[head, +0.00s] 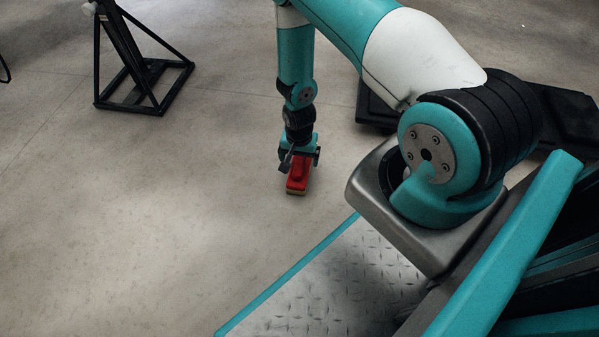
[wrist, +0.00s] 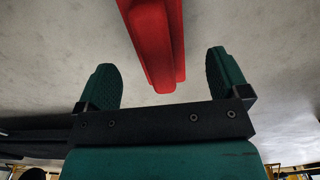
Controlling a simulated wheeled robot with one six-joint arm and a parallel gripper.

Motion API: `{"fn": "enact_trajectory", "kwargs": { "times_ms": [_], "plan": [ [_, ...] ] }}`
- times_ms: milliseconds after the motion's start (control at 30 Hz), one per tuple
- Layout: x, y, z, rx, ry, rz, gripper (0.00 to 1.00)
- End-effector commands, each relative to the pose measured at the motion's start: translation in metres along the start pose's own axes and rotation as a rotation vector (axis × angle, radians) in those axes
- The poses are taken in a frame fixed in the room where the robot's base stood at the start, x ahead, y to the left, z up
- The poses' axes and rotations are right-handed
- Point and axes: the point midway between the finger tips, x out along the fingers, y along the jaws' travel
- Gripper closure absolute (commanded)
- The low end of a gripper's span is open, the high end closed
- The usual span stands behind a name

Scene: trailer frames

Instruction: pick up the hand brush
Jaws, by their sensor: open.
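The hand brush (head: 298,180) is red with a pale strip along its lower edge. In the head view it is at the end of my arm, low over or on the concrete floor; I cannot tell whether it touches the floor. In the wrist view the red brush (wrist: 158,42) reaches in from the top edge, and its near end lies between the fingers. My gripper (wrist: 170,78) has its two green fingers spread wide, with a gap on each side of the brush. In the head view my gripper (head: 299,155) is directly above the brush and hides part of it.
A black triangular stand (head: 140,95) is on the floor at the upper left. A dark flat object (head: 375,110) lies behind my arm on the right. The concrete floor (head: 150,220) around the brush is clear to the left and front.

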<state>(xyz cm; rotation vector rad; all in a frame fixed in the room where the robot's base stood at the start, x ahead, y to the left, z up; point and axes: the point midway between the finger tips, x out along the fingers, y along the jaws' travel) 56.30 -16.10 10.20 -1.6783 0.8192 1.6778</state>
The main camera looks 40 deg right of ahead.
Motion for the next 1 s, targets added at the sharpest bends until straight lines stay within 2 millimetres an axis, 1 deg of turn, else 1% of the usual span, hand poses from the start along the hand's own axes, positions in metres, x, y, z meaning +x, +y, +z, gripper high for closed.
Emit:
{"fn": "enact_trajectory", "kwargs": {
  "times_ms": [33, 333, 400, 600, 633, 667, 700, 867, 933, 967, 1000],
  "plan": [
    [0.007, 0.001, 0.0, 0.0, 0.0, 0.0, 0.06],
    [0.048, 0.003, -0.001, 0.0, 0.0, 0.0, 0.06],
    [0.05, 0.003, -0.001, 0.0, 0.0, 0.0, 0.06],
    [0.048, 0.003, -0.001, 0.0, 0.0, 0.0, 0.06],
    [0.048, 0.003, -0.001, 0.0, 0.0, 0.0, 0.09],
    [0.048, 0.003, -0.001, 0.0, 0.0, 0.0, 0.16],
    [0.048, 0.003, -0.001, 0.0, 0.0, 0.0, 0.25],
    [0.048, 0.003, -0.001, 0.0, 0.0, 0.0, 0.62],
    [0.048, 0.003, -0.001, 0.0, 0.0, 0.0, 0.63],
    [0.048, 0.003, -0.001, 0.0, 0.0, 0.0, 0.68],
    [0.048, 0.003, -0.001, 0.0, 0.0, 0.0, 0.68]
  ]
}}
